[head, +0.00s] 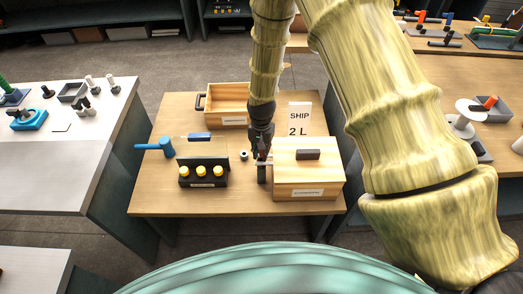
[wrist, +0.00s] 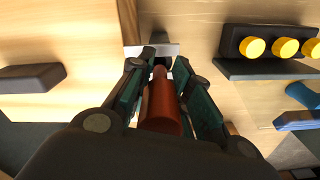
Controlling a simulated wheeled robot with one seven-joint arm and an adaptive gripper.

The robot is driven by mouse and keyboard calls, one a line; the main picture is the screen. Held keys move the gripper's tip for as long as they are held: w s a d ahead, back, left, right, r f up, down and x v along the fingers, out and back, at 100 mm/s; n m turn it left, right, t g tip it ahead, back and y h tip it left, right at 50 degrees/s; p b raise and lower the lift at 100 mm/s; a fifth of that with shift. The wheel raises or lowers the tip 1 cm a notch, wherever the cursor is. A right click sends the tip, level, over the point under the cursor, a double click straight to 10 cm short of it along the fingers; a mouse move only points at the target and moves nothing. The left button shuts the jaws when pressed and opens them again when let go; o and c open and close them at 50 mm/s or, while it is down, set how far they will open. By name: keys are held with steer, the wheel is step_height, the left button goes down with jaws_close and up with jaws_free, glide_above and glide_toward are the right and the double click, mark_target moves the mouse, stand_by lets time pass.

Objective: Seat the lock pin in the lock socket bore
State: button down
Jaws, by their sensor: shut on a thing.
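The lock pin (wrist: 162,105) is a reddish-brown cylinder lying between the two fingers of my gripper (wrist: 165,68). The gripper is shut on it, and in the wrist view the pin points away from the camera. In the head view my gripper (head: 262,150) is at the left side of the closed wooden box, over a small dark upright block (head: 262,174). A pale metal plate (wrist: 135,50) shows just past the fingertips in the wrist view. The pin's far end is close to it, but I cannot tell if they touch. The socket bore is hidden.
The wooden box (head: 308,182) has a black lid handle (head: 307,154). A black panel with yellow knobs (head: 203,184) stands to the left, with a blue mallet-shaped thing (head: 154,147) beyond. An open wooden crate (head: 215,103) and a SHIP sign (head: 299,118) are behind.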

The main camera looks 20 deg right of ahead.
steer(key=shift+f+b, duration=0.5)
steer(key=shift+f, duration=0.6)
steer(key=shift+r, duration=0.15)
steer(key=shift+r+p, duration=1.8)
steer(key=shift+r, duration=0.85)
steer(key=shift+r+p, duration=0.15)
steer(key=shift+p, duration=0.2)
stand_by(0.9)
steer(key=shift+f+b, duration=1.15)
steer(key=shift+f, duration=1.2)
stand_by(0.5)
